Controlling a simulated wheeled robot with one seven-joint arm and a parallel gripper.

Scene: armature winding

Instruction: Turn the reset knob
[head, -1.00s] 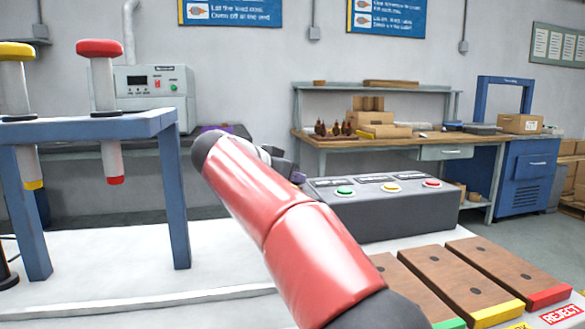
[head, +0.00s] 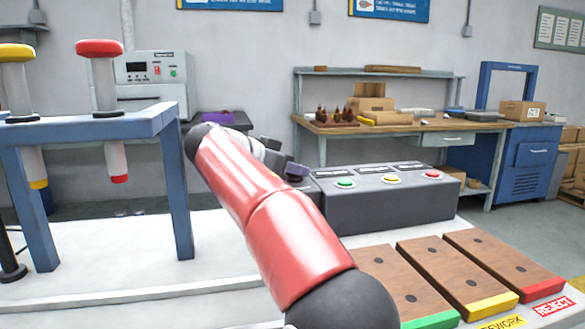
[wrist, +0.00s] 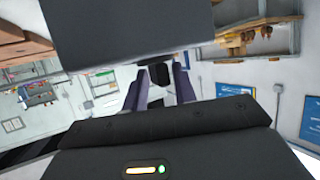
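A dark grey control box (head: 390,210) stands on the bench, with green (head: 345,184), yellow (head: 392,179) and red (head: 432,174) buttons on its sloped top. In the wrist view the box (wrist: 130,35) fills the upper middle. A small black knob-like piece (wrist: 160,75) shows just below its edge, seen between my fingers; I cannot tell if they touch it. No label marks it as the reset knob. My gripper (head: 297,171) is at the left end of the box, partly hidden by my red arm. In the wrist view my gripper (wrist: 157,92) has its purple fingers apart.
Wooden blocks with green (head: 430,320), yellow (head: 490,306) and red (head: 542,289) ends lie in front of the box. A blue stand (head: 178,180) with red-topped (head: 100,48) and yellow-topped (head: 16,52) plungers is at left. Bare white bench lies between.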

